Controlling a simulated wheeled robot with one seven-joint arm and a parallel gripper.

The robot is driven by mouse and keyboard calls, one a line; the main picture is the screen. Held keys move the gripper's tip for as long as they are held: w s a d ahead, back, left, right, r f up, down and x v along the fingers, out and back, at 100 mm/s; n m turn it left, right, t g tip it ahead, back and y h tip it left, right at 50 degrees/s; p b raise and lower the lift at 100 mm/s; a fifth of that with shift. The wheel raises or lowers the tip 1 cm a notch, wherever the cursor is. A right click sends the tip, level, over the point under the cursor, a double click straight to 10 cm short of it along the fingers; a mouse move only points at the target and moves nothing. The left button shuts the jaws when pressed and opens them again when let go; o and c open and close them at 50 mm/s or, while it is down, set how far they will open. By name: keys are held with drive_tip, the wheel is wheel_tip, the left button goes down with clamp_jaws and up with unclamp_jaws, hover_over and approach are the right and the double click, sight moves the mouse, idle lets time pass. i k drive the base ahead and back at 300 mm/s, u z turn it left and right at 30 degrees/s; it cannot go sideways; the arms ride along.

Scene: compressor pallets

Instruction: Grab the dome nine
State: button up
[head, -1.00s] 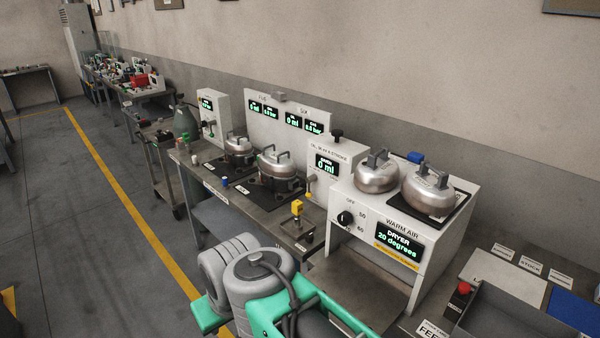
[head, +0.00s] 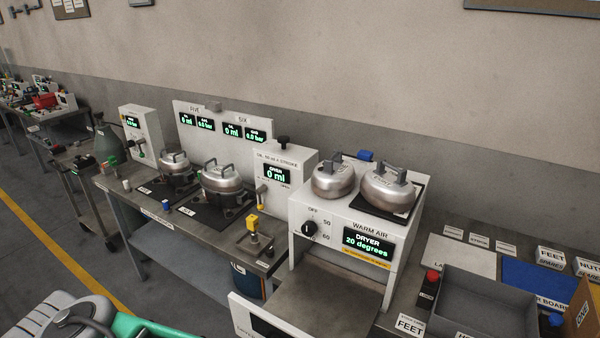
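Two silver metal domes with grey handles stand on top of the white warm air dryer: a left dome (head: 333,179) and a right dome (head: 390,188) on a dark pad. Two similar domes are on the bench stations to the left, one at the back (head: 174,163) and one nearer (head: 221,178). No number is readable on any dome, so I cannot tell which is nine. My gripper is not in view; only a grey and green part of my arm shows at the lower left.
The dryer (head: 345,225) reads 20 degrees. A white panel (head: 268,320) juts out low in front of it. Right of it are a red button (head: 432,276), a grey tray (head: 490,300) and a blue mat (head: 540,283). A yellow-topped fitting (head: 253,225) stands on the bench. Open floor lies left.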

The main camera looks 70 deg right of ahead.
sight(334, 178)
drive_tip(key=i, duration=1.45)
drive_tip(key=z, duration=2.05)
